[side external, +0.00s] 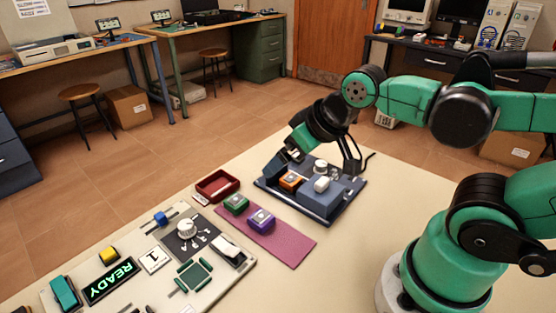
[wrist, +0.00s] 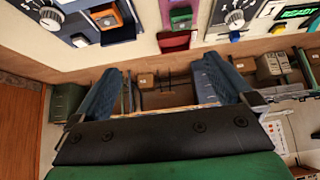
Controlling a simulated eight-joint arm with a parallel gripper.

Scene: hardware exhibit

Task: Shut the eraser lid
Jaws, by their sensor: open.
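The eraser (side external: 345,208) appears to be the dark-based unit on the bench, with a blue-grey housing and a white knob. An orange block (side external: 291,181) sits uncovered in it; it also shows in the wrist view (wrist: 104,17). A blue-grey block with a white grip on top (side external: 318,203), right of the orange block, appears to be the lid, standing clear of it. My gripper (wrist: 160,66) is open and empty. In the side view it is beside the unit's far left part, tilted, and its fingertips are hard to make out against the dark unit.
A purple mat (side external: 288,243) carries a green block (side external: 236,204) and a violet block (side external: 261,220). A red tray (side external: 217,185) lies beyond it. A control panel with a READY display (side external: 110,280) is at front left. Bare bench lies right of the mat.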

